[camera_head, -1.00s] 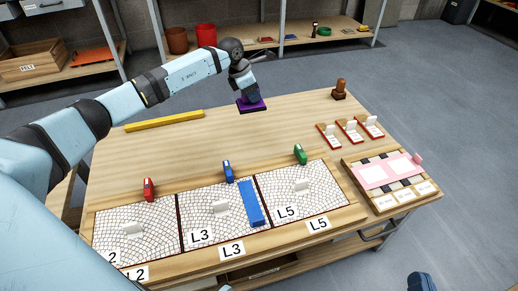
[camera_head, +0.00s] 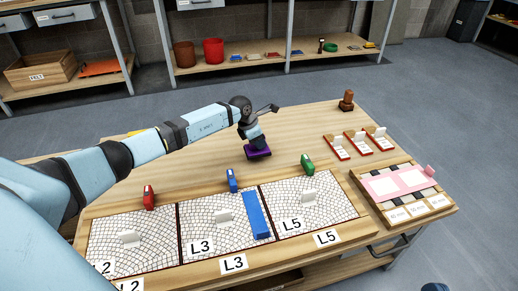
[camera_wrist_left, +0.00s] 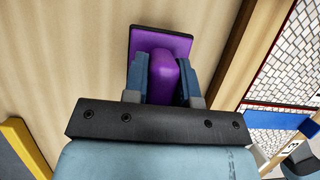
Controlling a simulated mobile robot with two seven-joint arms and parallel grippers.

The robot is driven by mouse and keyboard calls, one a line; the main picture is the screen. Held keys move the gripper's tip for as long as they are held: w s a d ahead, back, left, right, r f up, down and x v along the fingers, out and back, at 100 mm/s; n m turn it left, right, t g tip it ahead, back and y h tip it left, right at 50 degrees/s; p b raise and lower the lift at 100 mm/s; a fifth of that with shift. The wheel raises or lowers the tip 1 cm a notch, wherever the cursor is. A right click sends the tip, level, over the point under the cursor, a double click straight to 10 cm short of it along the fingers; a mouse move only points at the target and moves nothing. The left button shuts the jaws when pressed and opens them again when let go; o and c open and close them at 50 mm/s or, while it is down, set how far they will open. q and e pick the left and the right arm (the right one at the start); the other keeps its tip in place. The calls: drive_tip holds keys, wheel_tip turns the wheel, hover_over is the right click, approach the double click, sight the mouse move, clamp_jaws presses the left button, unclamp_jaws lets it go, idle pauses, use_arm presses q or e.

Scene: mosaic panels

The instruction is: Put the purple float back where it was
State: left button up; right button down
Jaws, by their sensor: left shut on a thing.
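The purple float (camera_head: 257,153) has a flat plate and a raised purple grip. It is over the back middle of the wooden table, behind the mosaic panels. My left gripper (camera_head: 254,142) is shut on the float's grip. The wrist view shows the two blue fingers on either side of the purple grip (camera_wrist_left: 164,75), with the plate (camera_wrist_left: 178,42) beyond them. I cannot tell whether the plate touches the table. A small dark blue part at the bottom edge seems to be my right gripper (camera_head: 435,287); its jaws do not show clearly.
Three mosaic panels (camera_head: 130,258) line the table's front, with red, blue and green tools behind them and a blue bar (camera_head: 256,215) on the middle one. A yellow bar (camera_wrist_left: 25,150) lies at the left. A stamp (camera_head: 347,100), red-edged cards and a sample board (camera_head: 384,208) are at right.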

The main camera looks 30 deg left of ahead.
use_arm(q)
drive_tip(key=shift+f, duration=1.45)
use_arm(e)
drive_tip(key=shift+a+f+g, duration=0.1)
drive_tip(key=shift+f+g, duration=0.2)
drive_tip(key=shift+f, duration=0.4)
use_arm(q)
drive_tip(key=shift+f+b, duration=0.15)
drive_tip(key=shift+b, duration=0.2)
drive_tip(key=o, duration=0.9)
use_arm(e)
drive_tip(key=shift+f, duration=0.1)
